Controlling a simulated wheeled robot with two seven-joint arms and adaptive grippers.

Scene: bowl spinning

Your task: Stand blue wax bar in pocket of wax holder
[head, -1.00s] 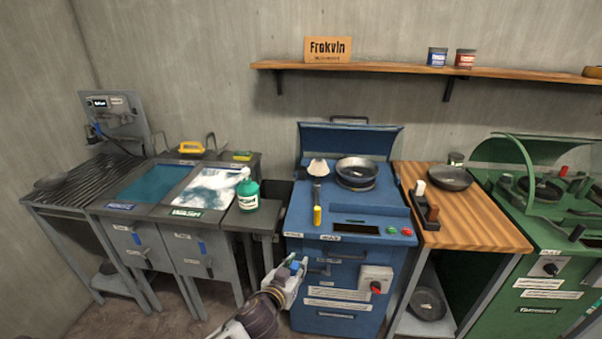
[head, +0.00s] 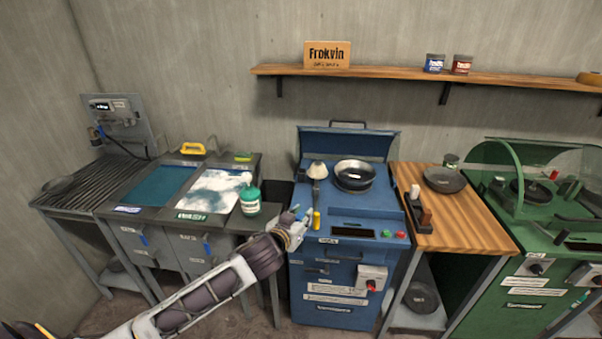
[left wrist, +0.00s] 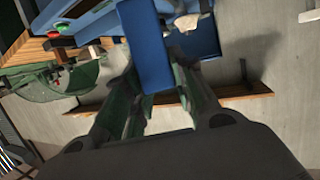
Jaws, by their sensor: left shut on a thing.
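My left gripper (head: 293,222) is shut on the blue wax bar (left wrist: 148,45), which sticks out from between the fingertips in the left wrist view. In the head view the gripper is in the air at the left front corner of the blue machine, and the bar there is tiny and hard to make out. The dark wax holder (head: 419,211) stands on the wooden table, to the right of the gripper and well apart from it. A white bar (head: 415,192) and a brown bar (head: 426,217) stand in it. Its free pocket is too small to make out. My right gripper is not in view.
The blue machine (head: 335,242) lies between my left gripper and the wooden table (head: 465,225). A green bottle (head: 250,201) stands to the left. A dark pan (head: 444,180) sits behind the holder.

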